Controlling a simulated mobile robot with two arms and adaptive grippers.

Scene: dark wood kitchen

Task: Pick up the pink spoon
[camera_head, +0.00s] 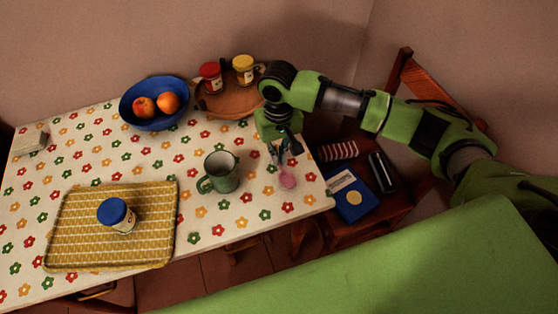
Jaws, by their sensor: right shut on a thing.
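The pink spoon (287,179) is near the right end of the flowered table, with its pink bowl end toward the front edge. My right gripper (281,154) reaches down from above and is shut on the spoon's upper part. The fingers hide much of the handle. I cannot tell whether the spoon still touches the table. My left gripper is not in the picture.
A green mug (222,172) stands just left of the spoon. Behind are a round wooden board (229,104) with two jars and a blue bowl (142,122) of fruit. A yellow tray (72,232) with a blue-lidded jar (117,216) lies left. A chair (384,211) holding items stands right.

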